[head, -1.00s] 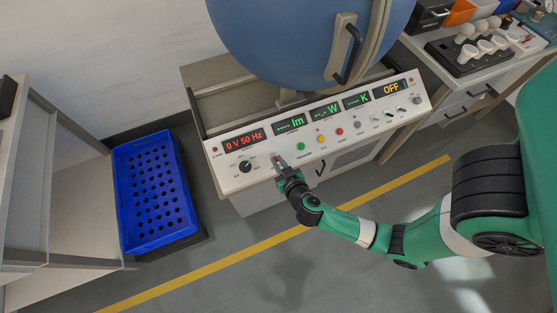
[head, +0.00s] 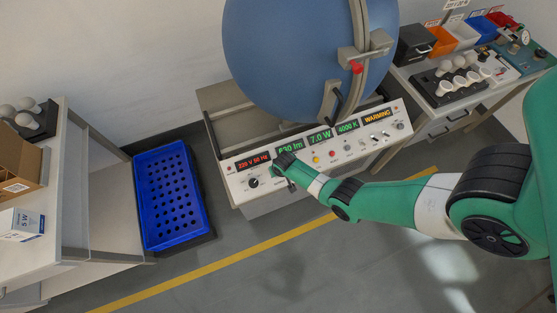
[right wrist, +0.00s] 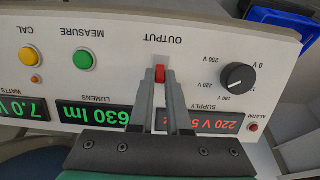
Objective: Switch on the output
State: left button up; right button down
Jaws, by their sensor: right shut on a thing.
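The red output switch (right wrist: 160,74) sits under the OUTPUT label on the sloped control panel (right wrist: 120,18). My right gripper (right wrist: 160,85) is shut on the switch, one finger on each side, in the right wrist view. In the head view my right gripper (head: 281,163) covers the switch at the panel's front. The supply display (head: 252,161) reads 220 V 50 Hz. The lumens display (right wrist: 92,113) reads 630 lm, the watts display (head: 320,138) 7.0 W, the colour display (head: 347,127) 4000 K and the status display (head: 377,116) WARMING. My left gripper is not in view.
The supply knob (right wrist: 237,76) is beside the switch, pointing near 220 V. The green MEASURE button (right wrist: 83,59) and yellow CAL button (right wrist: 36,55) are on the other side. A large blue sphere (head: 285,60) stands behind the panel. A blue crate (head: 150,235) is at left.

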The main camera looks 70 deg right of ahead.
jog(key=shift+w+d+g+y, duration=0.25)
jog(key=shift+g+y, duration=0.15)
jog(key=shift+y, duration=0.2)
jog(key=shift+r, duration=0.1)
jog(key=shift+w, duration=0.1)
jog(key=c, duration=0.9)
grip_release()
jog(key=shift+d, duration=0.1)
jog(key=shift+r, duration=0.1)
